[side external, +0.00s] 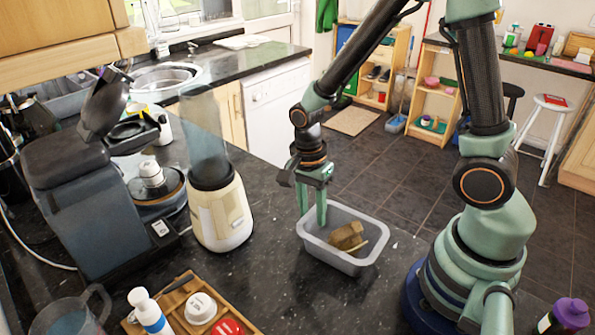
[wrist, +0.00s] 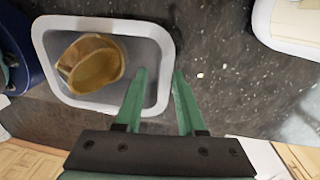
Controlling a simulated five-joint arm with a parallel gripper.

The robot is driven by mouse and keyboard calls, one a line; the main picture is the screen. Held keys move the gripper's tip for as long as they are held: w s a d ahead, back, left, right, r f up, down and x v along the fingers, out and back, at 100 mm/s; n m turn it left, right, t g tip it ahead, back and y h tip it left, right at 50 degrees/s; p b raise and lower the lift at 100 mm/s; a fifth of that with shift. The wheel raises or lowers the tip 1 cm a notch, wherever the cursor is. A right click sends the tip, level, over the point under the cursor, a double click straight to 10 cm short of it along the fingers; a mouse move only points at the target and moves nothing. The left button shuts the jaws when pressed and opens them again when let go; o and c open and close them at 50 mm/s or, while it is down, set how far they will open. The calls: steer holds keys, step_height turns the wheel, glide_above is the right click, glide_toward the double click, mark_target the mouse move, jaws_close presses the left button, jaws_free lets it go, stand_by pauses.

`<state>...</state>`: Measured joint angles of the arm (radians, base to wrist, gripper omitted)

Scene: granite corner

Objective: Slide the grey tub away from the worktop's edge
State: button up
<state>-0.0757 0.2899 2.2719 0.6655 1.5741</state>
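The grey tub (side external: 338,259) stands on the dark speckled worktop (side external: 280,290), close to the edge beside the tiled floor. A brown, hollow-looking object (side external: 347,236) lies inside it; it also shows in the wrist view (wrist: 92,63). My gripper (side external: 312,218) points down at the tub's left end, with its green fingers apart. In the wrist view, my fingers (wrist: 160,72) straddle the tub's right-hand wall (wrist: 167,50), one on the inner side and one on the outer. Nothing is squeezed between them. I cannot tell whether either finger touches the wall.
A cream blender (side external: 222,212) stands left of the tub. A stand mixer (side external: 90,190) is farther left. A wooden tray (side external: 180,292) with a white bottle (side external: 150,312) lies at the front left. A purple-capped bottle (side external: 570,313) is at the lower right. Worktop between blender and tub is clear.

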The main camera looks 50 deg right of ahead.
mark_target(313, 231)
steer(key=shift+s+f, duration=0.2)
steer(key=shift+f, duration=2.25)
jaws_close()
